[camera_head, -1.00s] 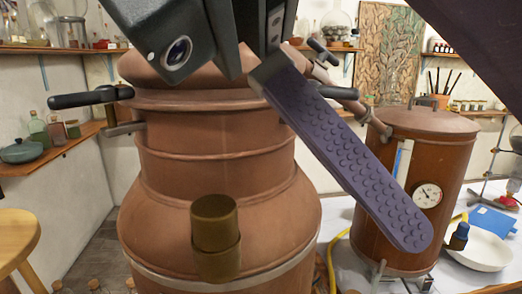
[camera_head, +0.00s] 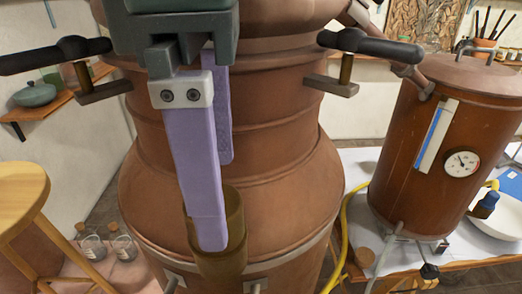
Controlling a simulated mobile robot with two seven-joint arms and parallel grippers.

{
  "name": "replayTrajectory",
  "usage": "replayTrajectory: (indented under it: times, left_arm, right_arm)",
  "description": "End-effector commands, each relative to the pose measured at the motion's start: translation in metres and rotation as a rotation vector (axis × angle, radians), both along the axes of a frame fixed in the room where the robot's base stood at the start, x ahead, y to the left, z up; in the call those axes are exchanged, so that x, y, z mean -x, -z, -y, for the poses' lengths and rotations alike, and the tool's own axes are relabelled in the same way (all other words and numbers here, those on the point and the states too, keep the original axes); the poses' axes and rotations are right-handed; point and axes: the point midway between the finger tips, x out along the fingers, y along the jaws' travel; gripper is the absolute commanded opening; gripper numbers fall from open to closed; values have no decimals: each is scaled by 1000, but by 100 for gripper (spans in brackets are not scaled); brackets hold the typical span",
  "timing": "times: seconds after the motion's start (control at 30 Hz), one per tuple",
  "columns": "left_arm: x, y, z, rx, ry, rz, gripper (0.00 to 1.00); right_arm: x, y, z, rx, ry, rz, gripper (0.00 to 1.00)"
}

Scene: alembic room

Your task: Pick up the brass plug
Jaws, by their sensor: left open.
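The brass plug (camera_head: 236,209) is a dull brass cylinder at the front of the big copper vessel (camera_head: 285,190). It is seated upright in a brass spout (camera_head: 222,268), low in the middle of the view. My left gripper (camera_head: 215,206) comes down from above, open, with two purple fingers. The near finger passes in front of the plug and hides much of its left and middle. The far finger is seen above and behind the plug's top. I cannot tell whether either finger touches the plug. My right gripper is not in view.
Black handles (camera_head: 370,45) stick out on both sides of the vessel's neck. A smaller copper boiler (camera_head: 440,135) with a gauge (camera_head: 462,163) stands on the right. A wooden stool (camera_head: 22,205) is at the left. A yellow hose (camera_head: 343,235) runs beside the vessel.

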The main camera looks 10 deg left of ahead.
Motion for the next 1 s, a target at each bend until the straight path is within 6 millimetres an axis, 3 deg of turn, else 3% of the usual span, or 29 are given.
replayTrajectory:
  times: [0.03, 0.13, 0.3, 0.53, 1.0]
  left_arm:
    - [2, 0, -4, -4, -3, -8, 95]
    - [2, 14, -10, -4, -2, -8, 95]
    - [1, 37, -8, 0, 0, -4, 95]
    - [0, 40, -8, 0, 0, -1, 95]
    - [0, 39, -8, 0, 0, -1, 43]
  right_arm:
    - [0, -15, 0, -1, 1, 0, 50]
    - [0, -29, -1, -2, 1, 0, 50]
    - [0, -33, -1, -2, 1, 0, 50]
    - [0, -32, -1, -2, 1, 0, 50]
    - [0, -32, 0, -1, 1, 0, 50]
